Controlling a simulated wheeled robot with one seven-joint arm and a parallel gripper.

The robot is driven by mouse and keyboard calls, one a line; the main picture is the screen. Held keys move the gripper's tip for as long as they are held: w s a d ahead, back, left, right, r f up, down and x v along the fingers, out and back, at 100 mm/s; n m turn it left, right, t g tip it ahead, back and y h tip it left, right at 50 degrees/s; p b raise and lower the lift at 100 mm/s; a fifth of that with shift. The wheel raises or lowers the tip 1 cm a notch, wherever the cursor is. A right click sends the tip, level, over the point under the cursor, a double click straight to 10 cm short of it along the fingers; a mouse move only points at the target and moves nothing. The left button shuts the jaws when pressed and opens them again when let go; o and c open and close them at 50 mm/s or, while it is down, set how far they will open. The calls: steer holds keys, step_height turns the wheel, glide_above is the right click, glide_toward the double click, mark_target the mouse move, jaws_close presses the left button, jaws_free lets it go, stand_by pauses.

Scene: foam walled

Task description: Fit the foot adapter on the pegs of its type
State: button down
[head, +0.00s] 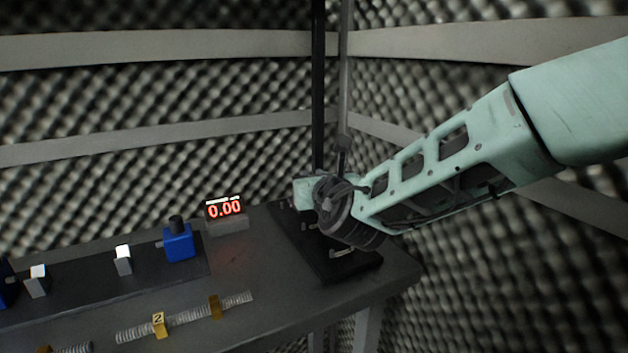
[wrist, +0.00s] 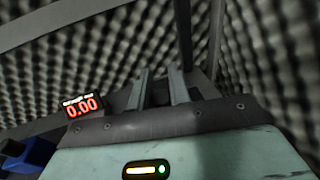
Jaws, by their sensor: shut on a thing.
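My gripper is at the end of the mint-green arm, over the black stand at the back right corner of the bench. In the head view its fingers are mostly hidden by my wrist. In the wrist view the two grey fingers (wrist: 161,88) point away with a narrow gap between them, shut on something. I take it to be the foot adapter, but its shape cannot be made out. The black stand base (head: 343,268) has small light metal pieces on it, possibly pegs (head: 340,253). My wrist hides part of the base.
A tall dark post (head: 318,90) rises behind my wrist. A red display reading 0.00 (head: 225,208) stands left of the stand. A blue block (head: 179,243) and small grey blocks (head: 123,261) sit further left. Foam walls enclose the bench.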

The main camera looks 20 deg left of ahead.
steer(key=shift+f+b, duration=1.35)
steer(key=shift+f, duration=0.05)
steer(key=shift+b, duration=1.75)
stand_by(0.7)
steer(key=shift+f+b, duration=1.35)
steer(key=shift+b, duration=0.25)
steer(key=c, duration=1.2)
jaws_free()
steer(key=shift+c, duration=0.2)
steer(key=v, duration=1.7)
steer(key=shift+s+d, duration=0.1)
steer(key=shift+s, duration=0.1)
